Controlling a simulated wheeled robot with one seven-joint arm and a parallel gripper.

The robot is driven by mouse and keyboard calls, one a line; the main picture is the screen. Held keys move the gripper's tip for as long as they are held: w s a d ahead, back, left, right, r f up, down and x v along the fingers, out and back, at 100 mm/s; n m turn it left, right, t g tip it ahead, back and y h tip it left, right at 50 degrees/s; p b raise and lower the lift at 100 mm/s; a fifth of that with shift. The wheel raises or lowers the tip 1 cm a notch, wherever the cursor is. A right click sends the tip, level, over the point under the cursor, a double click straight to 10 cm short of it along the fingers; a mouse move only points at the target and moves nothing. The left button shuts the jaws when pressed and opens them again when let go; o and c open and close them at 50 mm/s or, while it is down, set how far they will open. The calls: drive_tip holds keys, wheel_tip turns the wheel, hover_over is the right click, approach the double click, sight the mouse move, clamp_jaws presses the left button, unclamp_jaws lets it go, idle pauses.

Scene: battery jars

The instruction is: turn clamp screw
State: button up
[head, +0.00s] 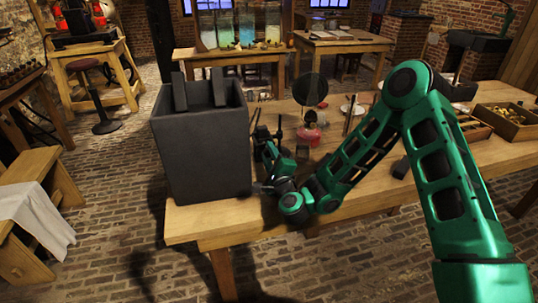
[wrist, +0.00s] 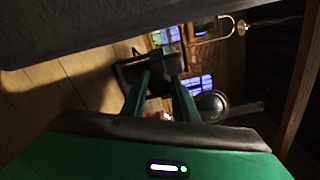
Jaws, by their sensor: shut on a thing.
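A large dark grey box-shaped jar (head: 202,145) stands upright on the near left end of the wooden table (head: 205,222), with two dark plates sticking up from its open top. My gripper (head: 263,143) is low over the table, just right of the jar, beside small dark upright parts. In the wrist view my gripper (wrist: 158,72) has its two green fingers closed on a small dark part, apparently the clamp screw (wrist: 130,70). The screw's shape is hard to make out, and my wrist hides it in the head view.
A round dark disc (head: 310,90) on a stand and a red object (head: 308,134) are behind my gripper. A wooden tray of small parts (head: 510,120) lies at the far right. My arm crosses over the table's right half. A bench (head: 35,200) with white cloth is at left.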

drive_tip(key=shift+d+f, duration=0.1)
drive_tip(key=shift+f, duration=0.05)
drive_tip(key=o, duration=1.1)
drive_tip(key=shift+c, duration=0.2)
drive_tip(key=shift+s, duration=0.6)
drive_tip(key=v, duration=0.9)
drive_tip(key=shift+s+d, duration=0.25)
